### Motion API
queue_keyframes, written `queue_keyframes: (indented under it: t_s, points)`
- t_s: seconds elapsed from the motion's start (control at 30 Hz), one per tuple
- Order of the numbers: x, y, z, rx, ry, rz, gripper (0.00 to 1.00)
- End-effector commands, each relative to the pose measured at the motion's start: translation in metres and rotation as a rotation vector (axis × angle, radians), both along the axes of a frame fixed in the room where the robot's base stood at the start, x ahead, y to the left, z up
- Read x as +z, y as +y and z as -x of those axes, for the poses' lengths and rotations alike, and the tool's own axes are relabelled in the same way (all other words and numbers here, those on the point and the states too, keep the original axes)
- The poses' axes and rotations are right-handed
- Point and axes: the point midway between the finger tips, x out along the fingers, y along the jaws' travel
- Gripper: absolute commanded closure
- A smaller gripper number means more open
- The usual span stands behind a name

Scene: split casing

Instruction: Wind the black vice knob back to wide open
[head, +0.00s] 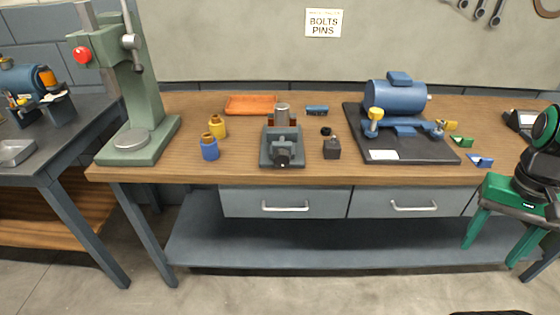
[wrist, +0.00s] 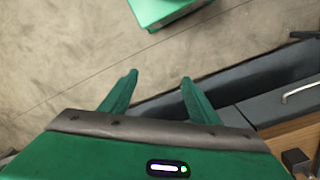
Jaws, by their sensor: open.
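The grey vice (head: 270,146) stands on the wooden bench near its front edge, left of the middle in the head view. Its black knob (head: 283,160) faces the front edge. A shiny grey cylinder (head: 282,115) stands upright at the vice's jaws, with brown blocks beside it; I cannot tell how tightly it is held. My green gripper (head: 494,240) is at the far right of the head view, in front of the bench and well away from the vice. Its two fingers (wrist: 153,90) are apart and empty in the wrist view, over the concrete floor.
A blue motor (head: 396,98) sits on a black board right of the vice. A dark block (head: 332,148) stands close to the vice's right.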

Motion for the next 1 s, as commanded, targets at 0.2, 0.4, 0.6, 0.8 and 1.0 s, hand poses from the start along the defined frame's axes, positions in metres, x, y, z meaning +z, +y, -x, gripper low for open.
queue_keyframes:
  t_s: [0.2, 0.4, 0.6, 0.8, 1.0]
  points:
    - [-0.038, 0.008, -0.039, -0.053, 0.044, 0.127, 0.44]
    - [-0.067, 0.015, -0.072, -0.093, 0.027, 0.284, 0.44]
    - [-0.088, 0.027, -0.105, -0.101, -0.051, 0.455, 0.44]
    - [-0.099, 0.048, -0.140, -0.074, -0.198, 0.617, 0.44]
    - [-0.099, 0.081, -0.177, -0.018, -0.412, 0.740, 0.44]
